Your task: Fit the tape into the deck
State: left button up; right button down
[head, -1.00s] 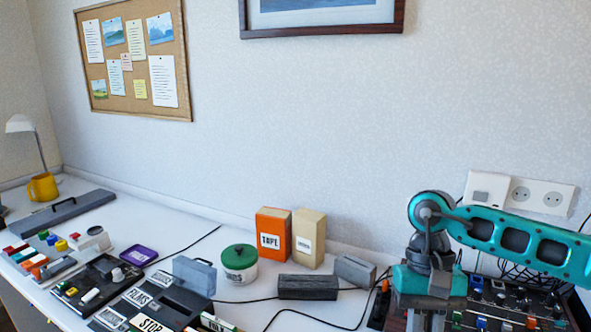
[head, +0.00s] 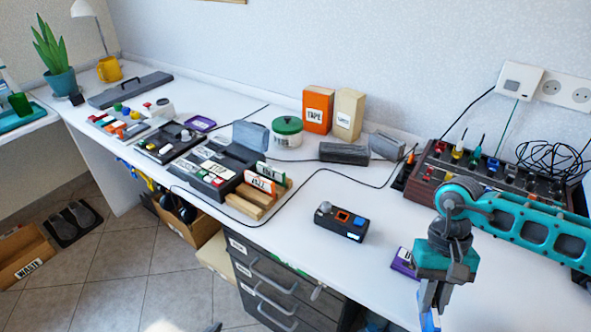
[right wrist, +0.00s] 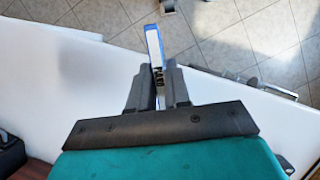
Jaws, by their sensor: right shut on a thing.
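My right gripper (head: 434,296) is at the lower right of the head view, shut on a thin blue tape (head: 430,322) over the table's front edge. In the right wrist view the blue tape (right wrist: 153,44) stands edge-on between the fingers (right wrist: 158,82), with a white lettered label on its edge. The likely deck is the dark device (head: 208,183) with a raised grey lid (head: 250,137), well to the left of the gripper. My left gripper is not in view.
A wooden rack (head: 242,207) with labelled tapes stands at the dark device's right. A small black box with knobs (head: 341,222) and a purple item (head: 404,262) lie nearer the gripper. A cable crosses the table.

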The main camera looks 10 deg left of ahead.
aim_at(238, 166)
jog(key=i+j+z, duration=0.1)
jog(key=j, duration=0.65)
jog(key=i+j, duration=0.15)
jog(key=j, duration=0.55)
jog(key=i+j+z, duration=0.15)
jog(key=j, duration=0.6)
jog(key=j+z, duration=0.1)
jog(key=j, duration=0.65)
